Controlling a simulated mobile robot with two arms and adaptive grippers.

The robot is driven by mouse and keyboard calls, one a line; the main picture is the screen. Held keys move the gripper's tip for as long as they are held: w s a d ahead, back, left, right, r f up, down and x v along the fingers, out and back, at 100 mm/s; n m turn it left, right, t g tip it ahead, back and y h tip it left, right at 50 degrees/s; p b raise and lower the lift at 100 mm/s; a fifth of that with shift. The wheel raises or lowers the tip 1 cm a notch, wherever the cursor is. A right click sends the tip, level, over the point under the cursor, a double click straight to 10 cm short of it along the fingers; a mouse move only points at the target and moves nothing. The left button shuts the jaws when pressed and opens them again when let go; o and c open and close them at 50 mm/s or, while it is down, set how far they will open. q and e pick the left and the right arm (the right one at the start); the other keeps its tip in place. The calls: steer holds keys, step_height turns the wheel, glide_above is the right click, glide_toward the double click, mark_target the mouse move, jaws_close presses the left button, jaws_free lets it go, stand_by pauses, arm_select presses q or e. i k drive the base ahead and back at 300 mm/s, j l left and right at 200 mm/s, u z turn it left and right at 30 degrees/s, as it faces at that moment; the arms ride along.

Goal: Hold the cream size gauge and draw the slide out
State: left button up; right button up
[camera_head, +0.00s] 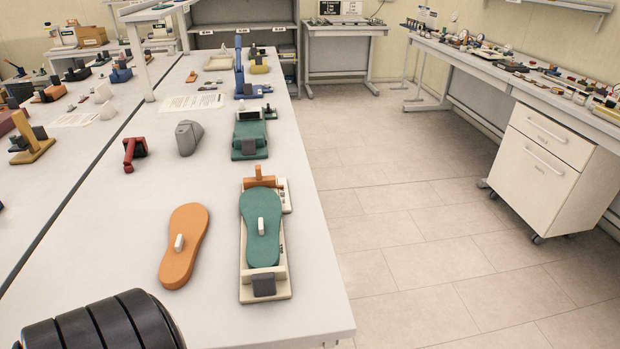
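The cream size gauge (279,271) lies flat near the front right end of the long table. A teal sole-shaped piece (259,226) with a small cream knob lies on it. An orange piece (262,183) stands at the gauge's far end, and a dark grey block (264,286) sits at its near end. I cannot tell which part is the slide. Neither of my grippers' fingertips shows. A black ribbed part at the bottom left seems to be my own arm, and it is apart from the gauge.
An orange sole with a cream knob (180,243) lies just left of the gauge. Behind are a green device (249,140), a grey wedge-like object (188,138) and a red clamp-like object (132,153). The table's right edge (325,235) is close to the gauge. Bare tabletop lies left of the orange sole.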

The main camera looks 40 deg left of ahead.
mark_target(269, 181)
steer(key=i+l+z, duration=0.15)
steer(key=i+l, duration=0.8)
steer(key=i+u, duration=0.3)
steer(key=u, duration=0.15)
steer(key=i+u, duration=0.4)
steer(key=i+l+u, duration=0.2)
steer(key=u, duration=0.25)
steer(key=i+u, duration=0.2)
steer(key=u, duration=0.3)
steer(key=i+u, duration=0.15)
steer(key=u, duration=0.3)
steer(key=i+l+u, duration=0.1)
steer(key=u, duration=0.4)
steer(key=i+l+u, duration=0.25)
steer(key=u, duration=0.2)
steer(key=i+l+u, duration=0.1)
steer(key=u, duration=0.4)
steer(key=i+l+u, duration=0.2)
steer(key=u, duration=0.2)
steer(key=i+l+u, duration=0.15)
steer(key=l+u, duration=0.25)
steer(key=i+l+u, duration=0.1)
steer(key=u, duration=0.3)
steer(key=l, duration=0.1)
